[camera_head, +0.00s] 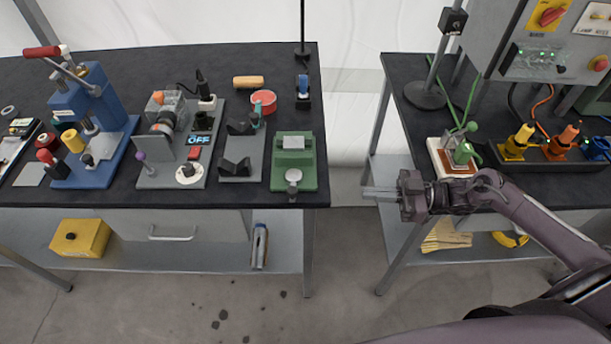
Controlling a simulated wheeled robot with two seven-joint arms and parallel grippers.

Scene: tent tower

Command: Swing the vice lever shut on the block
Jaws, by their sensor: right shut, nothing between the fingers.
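A green fixture (307,177), which looks like the vice, sits at the front right corner of the left table. A light grey block (293,143) is on its upper part. A short silver lever with a round knob (293,176) is at its front; I cannot tell its exact angle. My right gripper (367,192) is over the gap between the two tables, to the right of the fixture and apart from it. Its fingers point left and are shut with nothing between them. My left gripper is not in view.
The left table (232,194) also holds a grey fixture with black V-blocks (237,167), a blue press (92,120) and a red dish (263,101). A green clamp (462,150) stands on the right table, behind my right arm. A thin black pole (303,28) rises at the back.

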